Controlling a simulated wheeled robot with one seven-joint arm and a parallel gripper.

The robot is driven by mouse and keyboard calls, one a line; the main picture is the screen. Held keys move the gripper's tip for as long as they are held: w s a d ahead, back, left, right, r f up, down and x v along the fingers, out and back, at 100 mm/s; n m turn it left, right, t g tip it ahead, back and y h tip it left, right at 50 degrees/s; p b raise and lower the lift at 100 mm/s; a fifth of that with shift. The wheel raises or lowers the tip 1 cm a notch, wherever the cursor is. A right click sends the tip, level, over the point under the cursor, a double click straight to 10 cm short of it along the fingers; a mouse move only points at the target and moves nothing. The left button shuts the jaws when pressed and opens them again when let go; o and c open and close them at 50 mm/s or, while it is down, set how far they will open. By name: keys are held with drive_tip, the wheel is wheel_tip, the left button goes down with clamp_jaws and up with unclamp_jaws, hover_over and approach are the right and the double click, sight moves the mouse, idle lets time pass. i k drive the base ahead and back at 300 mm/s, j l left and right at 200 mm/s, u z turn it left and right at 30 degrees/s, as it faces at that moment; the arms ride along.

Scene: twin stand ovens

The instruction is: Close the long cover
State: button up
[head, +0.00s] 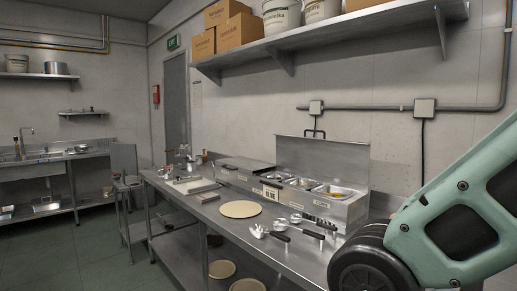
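A steel countertop unit (315,213) stands on the long steel bench, with several inset pans (301,183) showing uncovered. The long cover (322,156) is a wide, flat steel panel standing upright along the unit's back edge, so it is open. A dark handle (315,133) is at its top edge. A shorter cover (243,168) to its left lies flat and shut, with a dark handle. My green arm fills the lower right of the head view, in front of the bench's right end. My gripper is out of view.
Serving tools (270,234) and a round tan board (240,209) lie on the bench in front of the unit. A small sign (270,192) stands at the unit's front. A wall shelf (330,43) with boxes and buckets hangs above. The floor (90,255) at left is clear.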

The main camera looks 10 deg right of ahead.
sight(347, 160)
drive_tip(key=i+j+z, duration=0.4)
drive_tip(key=i+j, duration=0.2)
drive_tip(key=j, duration=0.15)
drive_tip(key=i+j, duration=0.15)
drive_tip(key=j, duration=0.2)
drive_tip(key=i+j, duration=0.2)
drive_tip(key=j, duration=0.15)
drive_tip(key=i+j, duration=0.2)
drive_tip(key=j, duration=0.15)
